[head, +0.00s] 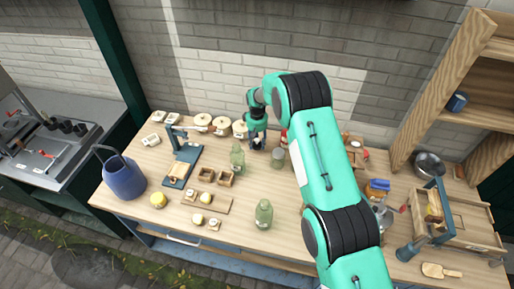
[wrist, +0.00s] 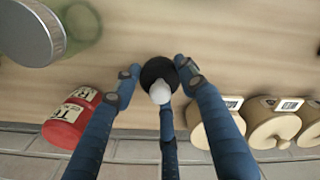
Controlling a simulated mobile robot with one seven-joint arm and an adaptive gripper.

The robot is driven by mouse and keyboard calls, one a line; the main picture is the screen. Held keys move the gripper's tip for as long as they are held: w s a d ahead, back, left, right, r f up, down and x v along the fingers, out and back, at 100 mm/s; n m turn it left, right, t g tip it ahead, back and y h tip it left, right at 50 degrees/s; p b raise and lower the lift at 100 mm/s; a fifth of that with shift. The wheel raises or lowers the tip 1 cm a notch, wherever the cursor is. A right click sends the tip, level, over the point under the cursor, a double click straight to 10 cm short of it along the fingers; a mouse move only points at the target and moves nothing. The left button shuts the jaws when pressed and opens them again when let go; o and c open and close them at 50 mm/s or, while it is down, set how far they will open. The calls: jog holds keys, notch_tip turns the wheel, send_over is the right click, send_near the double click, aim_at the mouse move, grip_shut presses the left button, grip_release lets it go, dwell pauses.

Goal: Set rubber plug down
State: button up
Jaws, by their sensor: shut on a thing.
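The rubber plug (wrist: 152,69), a dark round piece with a pale knob on it, sits between my fingertips in the wrist view. My gripper (wrist: 158,76) is shut on it, with blue fingers at its left and right and another behind. In the head view my gripper (head: 257,141) points down at the back of the wooden workbench (head: 150,160), near the wall.
Red tins (wrist: 72,117) stand left of my fingers in the wrist view, and round wooden canisters (wrist: 270,122) stand close on the right. A lidded glass jar (wrist: 30,32) is at the upper left. Green bottles (head: 264,214) stand nearer the bench front.

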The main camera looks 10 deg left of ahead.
aim_at(257, 144)
jog(key=shift+f, duration=1.8)
jog(key=shift+f, duration=0.1)
jog(key=o, duration=1.2)
jog(key=shift+c, duration=0.2)
jog(key=shift+r+b, duration=0.3)
jog(key=shift+r, duration=5.8)
jog(key=shift+r, duration=0.1)
